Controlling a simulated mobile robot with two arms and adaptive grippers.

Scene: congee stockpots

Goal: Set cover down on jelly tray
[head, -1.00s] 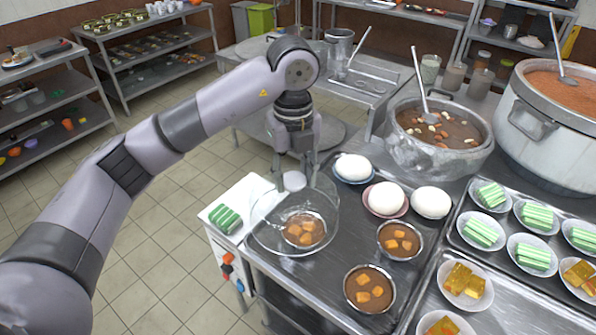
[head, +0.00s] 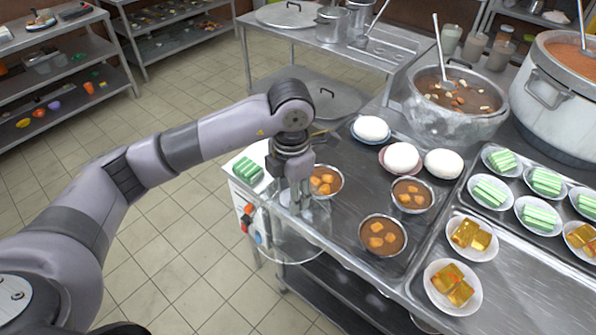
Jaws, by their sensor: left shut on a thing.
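My left gripper (head: 299,200) points down and is shut on the knob of the clear, see-through cover (head: 283,245). The cover hangs over the counter's front left edge, and its near rim shows past that edge against the floor. The jelly tray (head: 424,263) lies at the right on the counter, apart from the cover. It bears small white plates of amber jelly (head: 453,285) and green-and-white striped jelly (head: 490,191). The gripper hides part of the cover's top. My right gripper is not in view.
Bowls of brown soup (head: 383,236) with orange cubes and white buns (head: 403,157) stand between cover and jelly tray. A soup pot (head: 457,110) with a ladle and a large stockpot (head: 555,105) stand behind. A green striped piece (head: 248,170) lies at the counter's left corner.

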